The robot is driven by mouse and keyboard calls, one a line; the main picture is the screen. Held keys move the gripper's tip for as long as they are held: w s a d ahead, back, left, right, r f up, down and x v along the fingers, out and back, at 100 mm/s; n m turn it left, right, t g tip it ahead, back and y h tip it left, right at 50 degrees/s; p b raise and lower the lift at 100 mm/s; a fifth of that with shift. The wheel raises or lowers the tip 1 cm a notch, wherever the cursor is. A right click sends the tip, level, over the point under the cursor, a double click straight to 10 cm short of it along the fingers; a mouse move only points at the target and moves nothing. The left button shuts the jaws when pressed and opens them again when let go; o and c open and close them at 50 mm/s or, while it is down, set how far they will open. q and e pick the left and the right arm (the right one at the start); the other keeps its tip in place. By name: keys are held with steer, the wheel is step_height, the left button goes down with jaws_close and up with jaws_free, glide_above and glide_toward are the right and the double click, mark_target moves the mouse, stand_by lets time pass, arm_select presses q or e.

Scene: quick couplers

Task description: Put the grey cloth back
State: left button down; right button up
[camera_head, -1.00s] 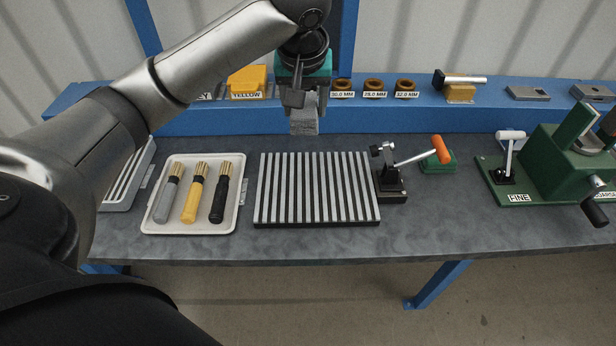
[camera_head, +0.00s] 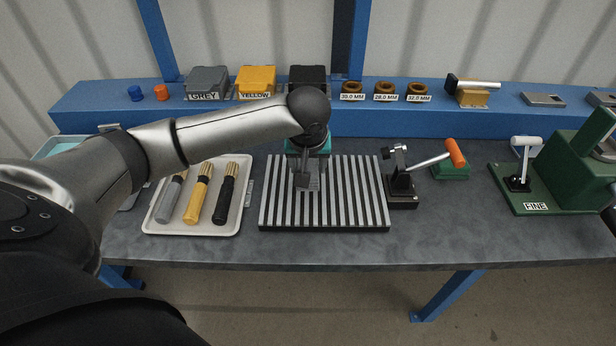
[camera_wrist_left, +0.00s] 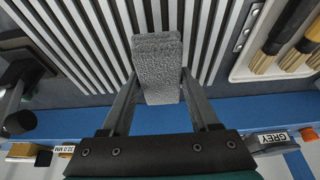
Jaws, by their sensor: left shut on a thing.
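My left gripper (camera_head: 307,182) is over the slatted rack (camera_head: 370,215) near its far middle part. It is shut on the grey cloth (camera_wrist_left: 158,68), a small folded, rough-textured block between the two fingers in the left wrist view. The slats lie below the cloth in that view; I cannot tell whether it touches them. My right gripper is not in view.
A green press (camera_head: 565,165) is at far right.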

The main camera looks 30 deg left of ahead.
arm_select(q)
step_height(320, 180, down, 3)
steer(key=shift+r, duration=0.1)
steer(key=shift+f, duration=0.2)
steer(key=shift+f, duration=0.1)
steer(key=shift+c, duration=0.7)
jaws_free()
steer(key=p+v, duration=0.2)
steer(key=v, duration=1)
steer(key=shift+p, duration=0.3)
steer(key=shift+d, duration=0.1)
